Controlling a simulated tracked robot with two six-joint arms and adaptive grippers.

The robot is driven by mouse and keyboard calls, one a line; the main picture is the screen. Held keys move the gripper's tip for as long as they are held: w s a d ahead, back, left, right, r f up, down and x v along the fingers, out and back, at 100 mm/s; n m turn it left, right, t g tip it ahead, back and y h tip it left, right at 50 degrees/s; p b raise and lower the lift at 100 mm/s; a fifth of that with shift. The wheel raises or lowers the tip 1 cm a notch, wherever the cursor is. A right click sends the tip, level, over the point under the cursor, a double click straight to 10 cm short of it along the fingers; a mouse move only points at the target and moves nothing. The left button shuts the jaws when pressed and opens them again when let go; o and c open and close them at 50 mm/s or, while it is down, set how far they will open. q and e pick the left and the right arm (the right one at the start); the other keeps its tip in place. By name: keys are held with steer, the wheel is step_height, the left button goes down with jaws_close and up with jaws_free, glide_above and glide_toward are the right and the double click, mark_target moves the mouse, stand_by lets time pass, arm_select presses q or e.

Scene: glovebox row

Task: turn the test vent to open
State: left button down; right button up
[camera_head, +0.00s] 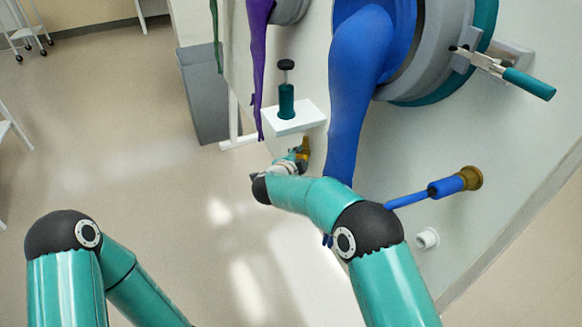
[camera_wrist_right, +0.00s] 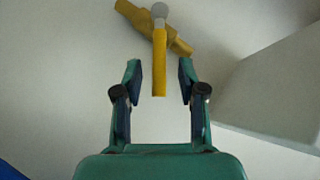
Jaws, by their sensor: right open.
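A yellow valve (camera_wrist_right: 178,43) with a grey round hub and a yellow lever (camera_wrist_right: 160,72), which I take for the test vent, is on the pale wall in the right wrist view. The lever points toward my palm. My right gripper (camera_wrist_right: 159,80) is open, its two fingertips on either side of the lever with a gap at each side. In the head view the valve (camera_head: 303,148) is small and partly hidden by my right gripper (camera_head: 291,163). My left gripper is out of view; only its arm shows at lower left.
A white shelf (camera_head: 299,119) with a green, black-topped knob stands just above the valve. A blue glove (camera_head: 350,95) hangs close by my right arm. A blue-handled brass valve (camera_head: 455,184) and a white port (camera_head: 428,238) are on the wall at right. A grey bin (camera_head: 205,95) stands behind.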

steer(key=v, duration=0.9)
steer(key=shift+s+a, duration=0.15)
steer(key=shift+s, duration=0.15)
